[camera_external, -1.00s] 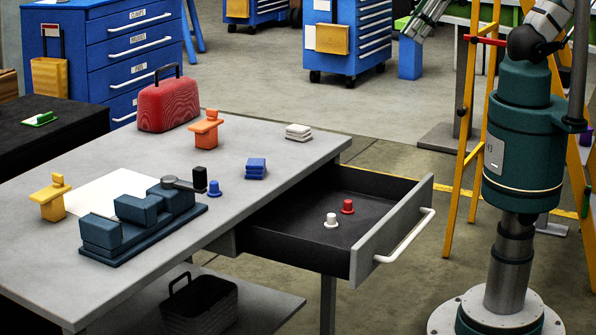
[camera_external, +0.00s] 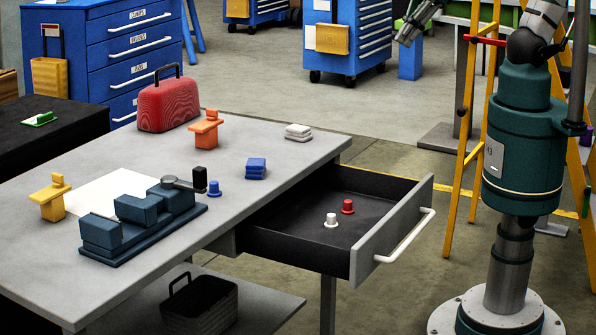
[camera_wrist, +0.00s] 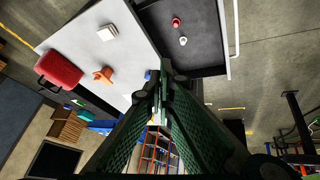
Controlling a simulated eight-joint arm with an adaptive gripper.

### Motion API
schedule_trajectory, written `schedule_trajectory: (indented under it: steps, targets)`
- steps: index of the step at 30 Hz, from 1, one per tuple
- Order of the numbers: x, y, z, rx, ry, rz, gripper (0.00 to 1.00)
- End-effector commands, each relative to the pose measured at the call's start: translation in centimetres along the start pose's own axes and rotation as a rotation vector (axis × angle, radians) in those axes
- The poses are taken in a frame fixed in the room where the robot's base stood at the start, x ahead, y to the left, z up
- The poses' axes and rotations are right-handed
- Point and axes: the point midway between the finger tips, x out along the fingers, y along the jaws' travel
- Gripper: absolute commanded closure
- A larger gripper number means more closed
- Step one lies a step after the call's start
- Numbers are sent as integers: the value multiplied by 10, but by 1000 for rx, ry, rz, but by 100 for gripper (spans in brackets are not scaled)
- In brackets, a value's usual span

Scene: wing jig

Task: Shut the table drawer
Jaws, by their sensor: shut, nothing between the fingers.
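The table drawer (camera_external: 290,222) is pulled out from the grey table (camera_external: 100,165), with its dark inside showing. Its grey front (camera_external: 393,232) carries a white bar handle (camera_external: 408,240). A white peg (camera_external: 331,220) and a red peg (camera_external: 347,206) stand in the drawer. In the wrist view the drawer (camera_wrist: 205,55) is at the top, with its handle (camera_wrist: 236,35) along its right side. My gripper (camera_wrist: 163,72) is shut and empty, its fingertips overlapping the drawer's lower left area in that view. I cannot tell its height, and its fingertips are not clear in the external view.
On the tabletop are a red toolbox (camera_external: 168,105), orange (camera_external: 206,128) and yellow (camera_external: 51,197) blocks, a blue vise-like fixture (camera_external: 140,220), a blue stack (camera_external: 256,168) and a white stack (camera_external: 298,132).

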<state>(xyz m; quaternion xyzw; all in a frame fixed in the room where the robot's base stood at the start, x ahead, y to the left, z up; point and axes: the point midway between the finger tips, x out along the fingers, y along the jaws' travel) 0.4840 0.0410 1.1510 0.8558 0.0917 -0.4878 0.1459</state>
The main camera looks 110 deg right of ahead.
Motion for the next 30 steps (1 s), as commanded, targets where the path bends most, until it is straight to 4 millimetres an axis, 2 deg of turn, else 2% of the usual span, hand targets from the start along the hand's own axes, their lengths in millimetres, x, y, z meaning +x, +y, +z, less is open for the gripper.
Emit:
schedule_trajectory:
  steps: [17,30]
  targets:
    - [59,-54,-60,-454,-96,-45,100]
    - [112,-112,-96,-798,-160,-82,100]
